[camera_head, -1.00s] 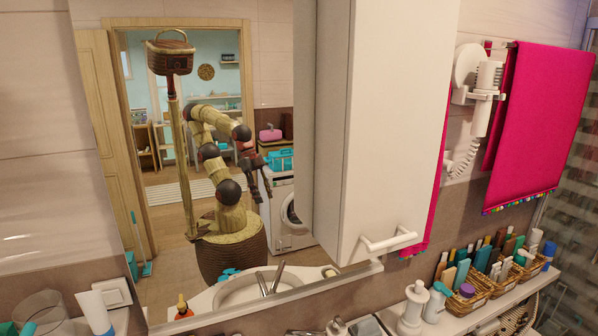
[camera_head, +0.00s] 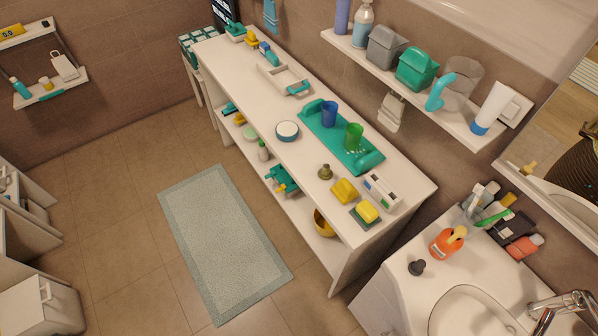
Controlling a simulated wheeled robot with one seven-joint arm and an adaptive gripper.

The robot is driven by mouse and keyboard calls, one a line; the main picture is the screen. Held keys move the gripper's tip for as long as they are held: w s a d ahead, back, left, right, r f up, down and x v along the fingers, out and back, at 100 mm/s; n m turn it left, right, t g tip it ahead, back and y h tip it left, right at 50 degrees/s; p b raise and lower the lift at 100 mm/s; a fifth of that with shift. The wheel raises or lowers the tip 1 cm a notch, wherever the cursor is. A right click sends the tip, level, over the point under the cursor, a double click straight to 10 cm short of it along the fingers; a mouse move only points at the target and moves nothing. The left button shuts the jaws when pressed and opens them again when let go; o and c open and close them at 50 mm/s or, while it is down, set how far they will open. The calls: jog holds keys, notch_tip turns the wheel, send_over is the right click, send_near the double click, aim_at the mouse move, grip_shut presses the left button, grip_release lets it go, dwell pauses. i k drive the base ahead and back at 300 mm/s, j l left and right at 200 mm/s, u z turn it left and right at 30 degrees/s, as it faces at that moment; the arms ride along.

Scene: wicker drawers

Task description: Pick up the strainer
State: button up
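I cannot pick out a strainer with certainty. A small dark knobbed piece (camera_head: 416,267) stands on the sink counter, left of the basin. A small brass-coloured knobbed piece (camera_head: 325,171) stands on the long white bench. Either is too small to identify. My gripper is not clearly visible. Shiny parts with dark, reddish ends at the lower right corner are by the tap, and I cannot tell whether any belong to my arm.
The white bench (camera_head: 220,62) carries a teal tray (camera_head: 345,138), yellow soap pieces (camera_head: 345,190) and toiletries. A wall shelf (camera_head: 400,92) overhangs. The floor around the mat (camera_head: 222,240) is open.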

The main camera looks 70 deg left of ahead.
aim_at(324, 173)
jog(key=u, duration=2.3)
jog(key=z, duration=0.3)
jog(key=j+z, duration=0.3)
jog(key=z, duration=0.2)
jog(key=k+j+z, duration=0.15)
jog(key=j+z, duration=0.15)
jog(key=z, duration=0.15)
jog(key=k+j+z, duration=0.15)
jog(key=z, duration=0.35)
jog(key=i+j, duration=0.1)
jog(key=j, duration=0.7)
jog(key=i, duration=0.05)
